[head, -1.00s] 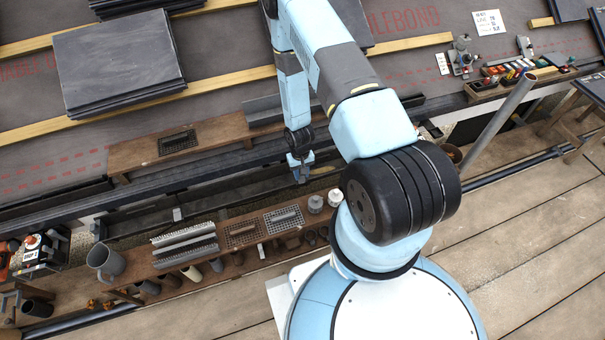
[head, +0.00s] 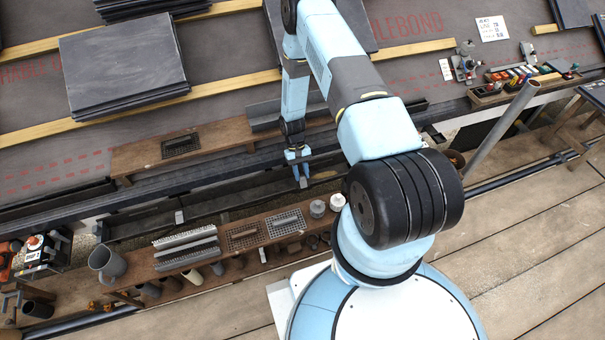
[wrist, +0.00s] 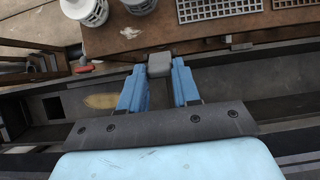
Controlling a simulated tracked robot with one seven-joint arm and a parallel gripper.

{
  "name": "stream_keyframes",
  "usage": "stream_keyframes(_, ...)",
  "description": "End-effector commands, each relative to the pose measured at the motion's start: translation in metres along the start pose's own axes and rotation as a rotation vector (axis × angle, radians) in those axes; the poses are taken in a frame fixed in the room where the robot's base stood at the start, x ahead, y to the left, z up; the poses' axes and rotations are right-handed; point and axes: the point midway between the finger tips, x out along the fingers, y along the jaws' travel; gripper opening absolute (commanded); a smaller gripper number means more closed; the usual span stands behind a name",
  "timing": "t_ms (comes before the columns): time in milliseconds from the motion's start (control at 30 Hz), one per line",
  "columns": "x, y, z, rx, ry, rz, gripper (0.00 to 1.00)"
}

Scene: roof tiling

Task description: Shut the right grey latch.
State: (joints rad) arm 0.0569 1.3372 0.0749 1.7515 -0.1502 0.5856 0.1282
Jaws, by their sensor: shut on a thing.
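In the wrist view my gripper (wrist: 160,80) has its two blue fingers on either side of a small grey block, which looks like the right grey latch (wrist: 160,64). The latch lies at the edge of the brown plank. Another grey latch (head: 179,217) stands at the trough's edge further left.
The brown plank (wrist: 120,42) carries white slotted pots (wrist: 88,10) and a grey perforated vent (wrist: 220,9). A small red part (wrist: 84,67) lies left of my gripper. Slate stacks (head: 120,65) lie on the roof; a grey pole (head: 500,125) rises at the right.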

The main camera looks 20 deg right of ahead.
Motion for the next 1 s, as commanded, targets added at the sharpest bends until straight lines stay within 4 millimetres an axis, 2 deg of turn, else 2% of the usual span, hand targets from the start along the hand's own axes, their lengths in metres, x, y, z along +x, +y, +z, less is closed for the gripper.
stream_keyframes(367,-0.0009,0.0007,-0.0022,0.001,0.0,0.0,0.01)
stream_keyframes(400,-0.0009,0.0007,-0.0023,0.001,0.0,0.0,0.33)
stream_keyframes(600,-0.0006,0.0003,-0.0017,0.0,-0.001,0.0,0.52)
stream_keyframes(667,-0.0004,0.0002,-0.0015,0.0,-0.002,0.0,0.57)
stream_keyframes(1000,-0.0057,0.0,-0.0014,0.0,-0.002,0.0,0.57)
